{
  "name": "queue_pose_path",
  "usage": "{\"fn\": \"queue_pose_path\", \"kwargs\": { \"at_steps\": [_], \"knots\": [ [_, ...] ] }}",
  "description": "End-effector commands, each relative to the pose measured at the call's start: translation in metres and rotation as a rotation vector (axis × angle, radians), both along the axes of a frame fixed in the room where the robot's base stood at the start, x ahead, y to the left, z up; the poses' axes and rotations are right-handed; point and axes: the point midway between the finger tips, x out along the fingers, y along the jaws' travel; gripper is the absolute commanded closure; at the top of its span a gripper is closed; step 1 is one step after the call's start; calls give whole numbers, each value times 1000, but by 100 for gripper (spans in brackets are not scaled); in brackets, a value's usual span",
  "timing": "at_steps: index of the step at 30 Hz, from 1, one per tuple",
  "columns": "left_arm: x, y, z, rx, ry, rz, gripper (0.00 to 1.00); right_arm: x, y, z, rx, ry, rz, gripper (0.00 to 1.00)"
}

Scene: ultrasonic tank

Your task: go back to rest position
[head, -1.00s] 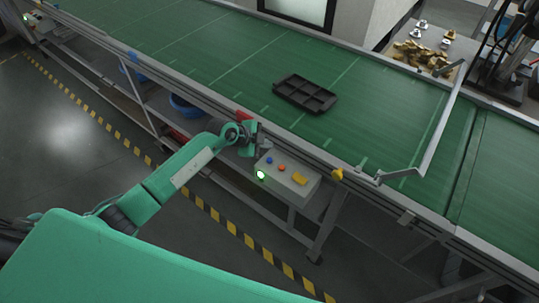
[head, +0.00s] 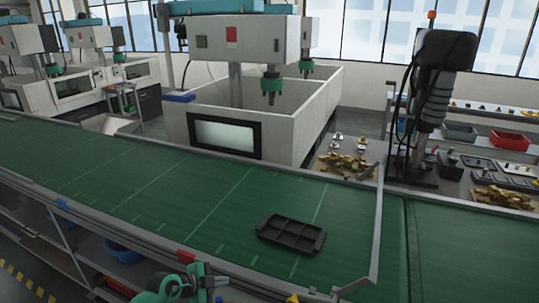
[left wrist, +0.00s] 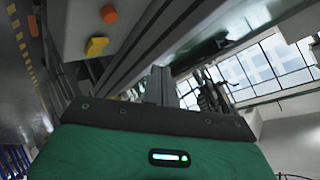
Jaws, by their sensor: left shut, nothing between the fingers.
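My left gripper (head: 212,283) shows at the bottom edge of the head view, beside the near rail of the green conveyor (head: 130,190). It is shut and empty. In the left wrist view its fingers (left wrist: 160,86) stand together past the green and black gripper body, with nothing between them. The control box (left wrist: 75,35), with an orange and a yellow button, is close by in the left wrist view. My right gripper is in no view.
A black compartment tray (head: 290,234) lies on the conveyor, apart from my gripper. A metal bar (head: 378,225) crosses the belt to its right. Behind the belt stand a white tank machine (head: 180,125) and a table with brass parts (head: 345,162).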

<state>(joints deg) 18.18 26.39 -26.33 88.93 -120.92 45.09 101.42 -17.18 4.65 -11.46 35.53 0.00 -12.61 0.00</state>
Motion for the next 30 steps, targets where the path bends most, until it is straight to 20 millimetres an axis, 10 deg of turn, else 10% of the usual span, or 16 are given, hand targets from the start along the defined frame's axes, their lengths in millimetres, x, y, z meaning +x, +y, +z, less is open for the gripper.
{"fn": "queue_pose_path", "kwargs": {
  "at_steps": [7, 15, 24, 30],
  "knots": [
    [-28, -46, 86, -412, -343, 106, 100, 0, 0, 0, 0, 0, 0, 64],
    [-61, 8, 143, -672, -534, 569, 100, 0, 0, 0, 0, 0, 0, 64],
    [-134, 90, 100, -613, -303, 1174, 100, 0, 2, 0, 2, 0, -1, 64],
    [-214, 103, 46, -429, 78, 1393, 100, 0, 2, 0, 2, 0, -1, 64]
  ]
}}
